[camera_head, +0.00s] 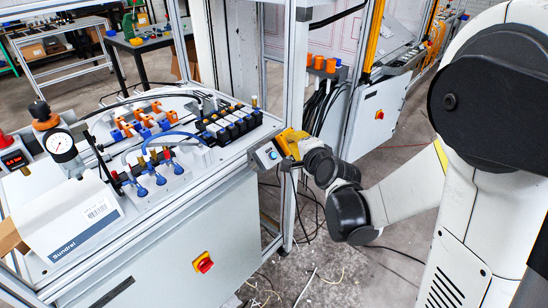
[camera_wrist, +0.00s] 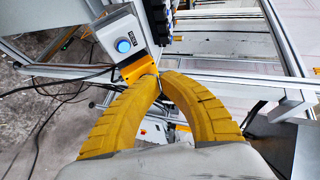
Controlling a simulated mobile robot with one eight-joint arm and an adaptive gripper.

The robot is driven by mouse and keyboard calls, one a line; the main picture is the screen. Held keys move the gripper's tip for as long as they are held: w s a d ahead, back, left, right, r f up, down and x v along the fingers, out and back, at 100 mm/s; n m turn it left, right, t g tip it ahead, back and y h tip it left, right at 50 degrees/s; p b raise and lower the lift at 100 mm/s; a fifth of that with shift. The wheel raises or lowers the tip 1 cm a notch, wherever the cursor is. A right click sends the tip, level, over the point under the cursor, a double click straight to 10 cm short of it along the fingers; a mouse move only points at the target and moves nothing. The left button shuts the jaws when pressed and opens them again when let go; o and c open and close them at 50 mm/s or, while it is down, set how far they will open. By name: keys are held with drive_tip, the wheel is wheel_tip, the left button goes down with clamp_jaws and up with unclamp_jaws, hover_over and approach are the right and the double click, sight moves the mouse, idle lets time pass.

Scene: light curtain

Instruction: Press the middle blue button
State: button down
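A grey control box (camera_head: 265,157) is mounted on the corner post of the workstation. It carries one round blue button (camera_head: 273,155). My gripper (camera_wrist: 159,76) has yellow fingers whose tips come together just below and right of the box, in front of a yellow-orange bracket (camera_wrist: 138,68). The fingertips are apart from the button, and I see nothing held between them. In the head view my gripper (camera_head: 287,147) is right beside the box.
The workstation top holds a pressure gauge (camera_head: 60,144), blue-handled valves (camera_head: 150,178) and a row of black valve blocks (camera_head: 230,122). Aluminium posts (camera_head: 289,110) rise beside the box. A red-and-yellow switch (camera_head: 203,262) is on the cabinet front. Loose cables lie on the floor.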

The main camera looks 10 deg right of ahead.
sight(273, 147)
drive_tip(key=w+a+f+b, duration=0.3)
drive_tip(key=w+f, duration=0.1)
drive_tip(key=f, duration=0.1)
drive_tip(key=shift+b, duration=0.35)
idle(1.2)
drive_tip(key=shift+w+a+f+b, duration=0.15)
drive_tip(key=shift+w+f+b, duration=0.1)
drive_tip(key=shift+f+b, duration=0.1)
drive_tip(key=shift+w+a+f+b, duration=0.15)
drive_tip(key=shift+w+f+b, duration=0.05)
drive_tip(key=shift+f+b, duration=0.1)
idle(0.7)
drive_tip(key=shift+r, duration=0.1)
drive_tip(key=shift+s+d+r+p, duration=0.35)
drive_tip(key=shift+s+r+p, duration=0.1)
drive_tip(key=shift+r, duration=0.1)
idle(0.4)
drive_tip(key=s+d+r+p, duration=0.2)
drive_tip(key=s+r, duration=0.1)
drive_tip(key=shift+r+p, duration=0.25)
drive_tip(key=shift+p, duration=0.05)
